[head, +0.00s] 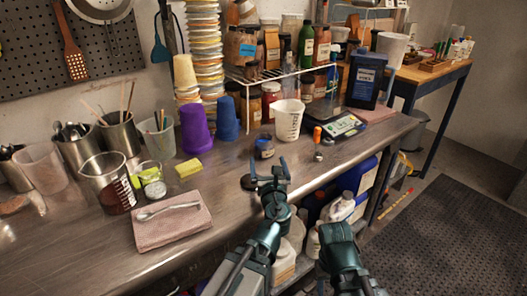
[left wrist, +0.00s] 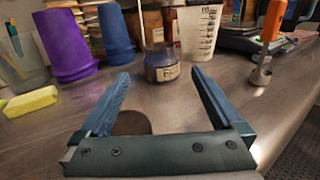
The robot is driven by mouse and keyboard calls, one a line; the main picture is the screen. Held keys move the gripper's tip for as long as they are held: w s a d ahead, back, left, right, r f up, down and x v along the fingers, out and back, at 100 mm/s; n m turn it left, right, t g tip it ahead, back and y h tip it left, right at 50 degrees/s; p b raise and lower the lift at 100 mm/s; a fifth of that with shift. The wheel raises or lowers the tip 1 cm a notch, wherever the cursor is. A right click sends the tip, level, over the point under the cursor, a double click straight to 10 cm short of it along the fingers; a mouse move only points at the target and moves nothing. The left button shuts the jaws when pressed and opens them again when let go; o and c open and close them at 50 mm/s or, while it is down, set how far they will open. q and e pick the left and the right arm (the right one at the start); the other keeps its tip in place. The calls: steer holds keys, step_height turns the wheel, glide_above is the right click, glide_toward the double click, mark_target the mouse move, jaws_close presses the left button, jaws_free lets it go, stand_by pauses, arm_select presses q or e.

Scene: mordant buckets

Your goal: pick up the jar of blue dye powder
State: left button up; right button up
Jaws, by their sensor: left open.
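The jar of blue dye powder (head: 265,149) is a small glass jar with dark blue content and a pale label, upright on the steel bench. In the left wrist view the jar (left wrist: 162,68) stands just ahead of the fingertips, roughly centred between them. My left gripper (head: 270,166) is open and empty, low over the bench on the near side of the jar. Its two blue fingers also show in the left wrist view (left wrist: 160,76), apart from the jar. A dark round lid (head: 249,182) lies on the bench beside the left gripper. My right gripper's fingers are not seen.
A white measuring cup (head: 288,120) stands close behind the jar. Purple cups (head: 196,130) and blue cups (head: 228,118) stand to its left. An orange-handled tool (head: 317,140) and a scale (head: 342,126) are at right. A yellow sponge (head: 188,168) lies left.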

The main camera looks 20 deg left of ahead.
mark_target(263, 136)
arm_select(q)
steer(key=shift+w, duration=0.1)
steer(key=x, duration=1.3)
steer(key=shift+w+a, duration=0.15)
steer(key=shift+w, duration=0.2)
steer(key=c, duration=1.4)
steer(key=shift+c, duration=0.2)
steer(key=shift+r, duration=0.15)
steer(key=shift+r+p, duration=0.55)
steer(key=shift+p, duration=0.2)
step_height(263, 136, up, 3)
steer(key=p, duration=0.3)
steer(key=w+d+v, duration=0.1)
steer(key=d+v, duration=0.2)
steer(key=v, duration=1.3)
steer(key=shift+r+p, duration=0.3)
steer(key=shift+r, duration=0.05)
